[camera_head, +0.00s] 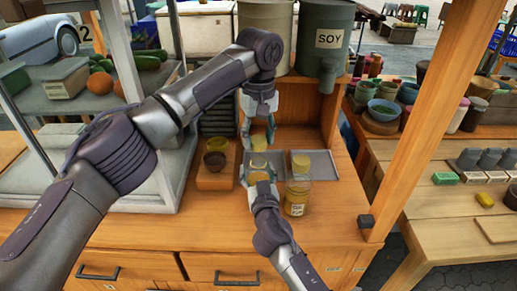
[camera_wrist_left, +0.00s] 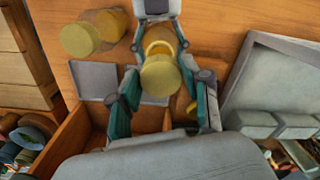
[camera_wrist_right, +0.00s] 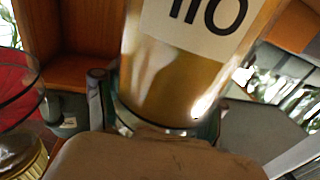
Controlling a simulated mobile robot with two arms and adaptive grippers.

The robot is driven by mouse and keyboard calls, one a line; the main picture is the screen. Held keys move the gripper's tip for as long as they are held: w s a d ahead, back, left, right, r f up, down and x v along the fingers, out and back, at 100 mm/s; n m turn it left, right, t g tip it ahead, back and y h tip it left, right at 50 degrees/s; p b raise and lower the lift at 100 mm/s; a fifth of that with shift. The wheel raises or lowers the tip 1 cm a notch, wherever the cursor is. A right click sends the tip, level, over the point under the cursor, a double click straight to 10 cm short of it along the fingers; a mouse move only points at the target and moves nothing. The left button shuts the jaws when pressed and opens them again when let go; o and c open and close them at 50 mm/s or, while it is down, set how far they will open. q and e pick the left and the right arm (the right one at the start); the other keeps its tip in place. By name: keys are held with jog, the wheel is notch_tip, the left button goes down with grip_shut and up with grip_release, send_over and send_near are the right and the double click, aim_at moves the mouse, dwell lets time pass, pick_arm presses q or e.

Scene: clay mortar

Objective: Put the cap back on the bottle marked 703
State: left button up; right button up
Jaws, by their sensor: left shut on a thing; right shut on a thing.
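My left gripper (camera_head: 258,132) is shut on a yellow cap (camera_head: 258,144), which also shows between its fingers in the left wrist view (camera_wrist_left: 160,73). My right gripper (camera_head: 259,180) is shut on an amber bottle (camera_head: 258,165) directly below the cap. In the right wrist view this bottle (camera_wrist_right: 165,85) fills the middle; its cut-off label seems to read 110. Its rim (camera_wrist_left: 158,45) shows close to the cap; I cannot tell whether they touch. A second amber bottle (camera_head: 298,195), its label too small to read surely, stands to the right under a yellow cap (camera_head: 300,163).
A grey tray (camera_head: 322,166) lies on the wooden counter behind the bottles. A large SOY container (camera_head: 322,38) stands on the shelf above. The counter front right is clear.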

pick_arm(q)
jog(key=shift+f, duration=0.85)
jog(key=shift+f, duration=0.85)
jog(key=shift+f, duration=0.6)
